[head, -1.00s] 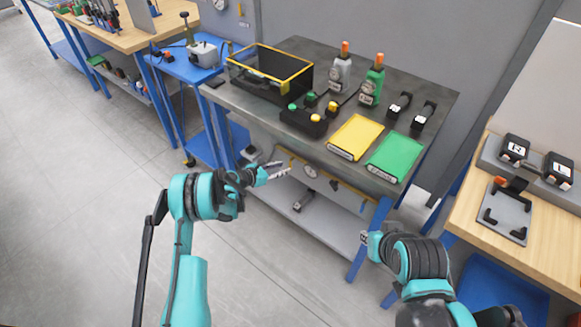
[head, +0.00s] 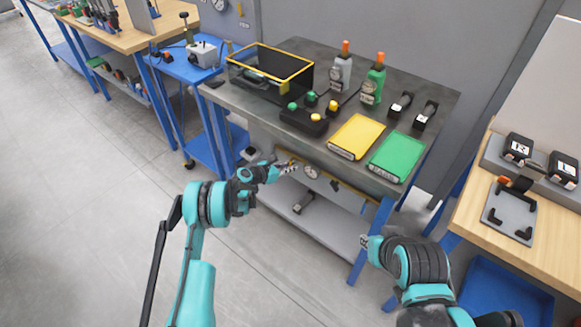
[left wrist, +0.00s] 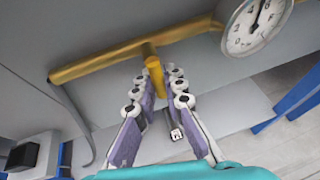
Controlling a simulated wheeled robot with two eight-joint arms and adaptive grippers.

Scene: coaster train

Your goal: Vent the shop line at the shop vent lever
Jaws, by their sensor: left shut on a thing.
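The shop vent lever is a short yellow handle (left wrist: 155,72) on a yellow pipe (left wrist: 100,66), under the front of the grey workbench. In the left wrist view the handle stands between the fingertips of my left gripper (left wrist: 158,82), which is shut on it. In the head view my left gripper (head: 287,169) is just below the bench's front edge and mostly hides the handle. A round white gauge (left wrist: 255,25) is on the pipe to the right of the handle; it also shows in the head view (head: 311,171).
The workbench (head: 225,95) holds a yellow-edged bin (head: 290,78), a yellow tray (head: 355,137), a green tray (head: 397,157) and two bottle-like devices. A lower shelf (head: 325,225) lies below the pipe. A wooden table (head: 470,225) stands at right. Floor at left is clear.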

